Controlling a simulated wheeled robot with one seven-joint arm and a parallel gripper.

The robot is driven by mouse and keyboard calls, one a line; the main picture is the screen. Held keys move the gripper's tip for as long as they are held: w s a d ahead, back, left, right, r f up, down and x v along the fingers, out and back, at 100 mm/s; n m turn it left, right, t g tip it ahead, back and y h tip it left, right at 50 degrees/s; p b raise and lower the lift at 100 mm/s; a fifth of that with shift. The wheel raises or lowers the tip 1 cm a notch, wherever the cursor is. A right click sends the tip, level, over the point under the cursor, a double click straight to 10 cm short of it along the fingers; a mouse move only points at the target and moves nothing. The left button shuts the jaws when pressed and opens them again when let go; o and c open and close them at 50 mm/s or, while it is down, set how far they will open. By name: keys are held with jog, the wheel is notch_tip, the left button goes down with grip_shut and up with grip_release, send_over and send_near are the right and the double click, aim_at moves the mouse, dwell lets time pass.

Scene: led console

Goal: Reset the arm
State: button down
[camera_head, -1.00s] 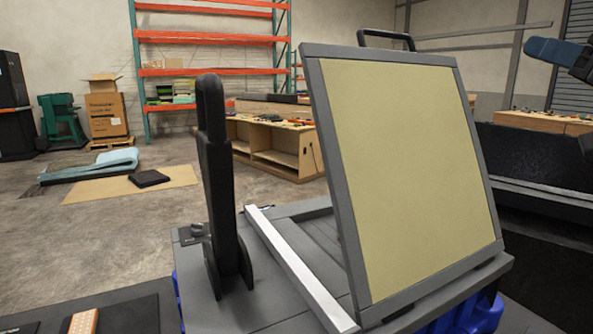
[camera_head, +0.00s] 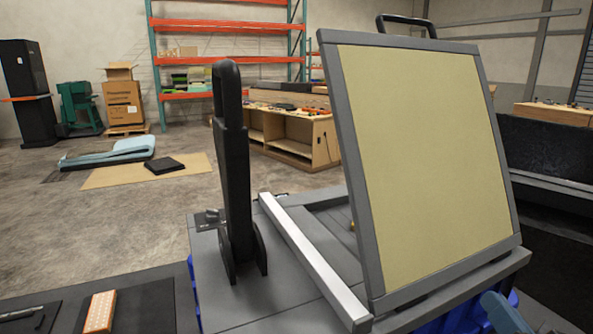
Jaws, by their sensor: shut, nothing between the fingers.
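My gripper (camera_head: 506,314) shows only as blue fingers at the bottom edge, right of centre, with the rest of it cut off by the frame. The fingers are together, with nothing seen between them. They appear in front of the lower right part of the console (camera_head: 265,305). The grey-framed, pale yellow panel (camera_head: 425,165) stands raised and tilted on the console. A black upright lever (camera_head: 234,165) stands at the console's left side. A silver bar (camera_head: 312,262) lies between lever and panel.
Dark mats with an orange-and-white block (camera_head: 100,311) and a grey tool (camera_head: 22,313) lie at lower left. A dark bench (camera_head: 550,160) stands right of the panel. Wooden cabinets (camera_head: 292,135) and orange shelving (camera_head: 228,88) stand behind. The floor at left is mostly open.

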jog(key=s+a+f+n+g, duration=0.1)
jog(key=s+a+f, duration=0.3)
jog(key=s, duration=0.5)
jog(key=s+a+f+n+g, duration=0.1)
jog(key=s+a+f, duration=0.1)
jog(key=s+f, duration=0.45)
jog(key=s+a+r+n+g, duration=0.1)
jog(key=s+n, duration=0.1)
jog(key=s, duration=0.6)
jog(key=s+a+r+n+y, duration=0.1)
jog(key=s+n, duration=0.1)
jog(key=s, duration=0.6)
jog(key=shift+s+a+g+y, duration=0.3)
jog(key=shift+s+a+g, duration=0.05)
jog(key=shift+s+g, duration=0.05)
jog(key=shift+a+r, duration=0.1)
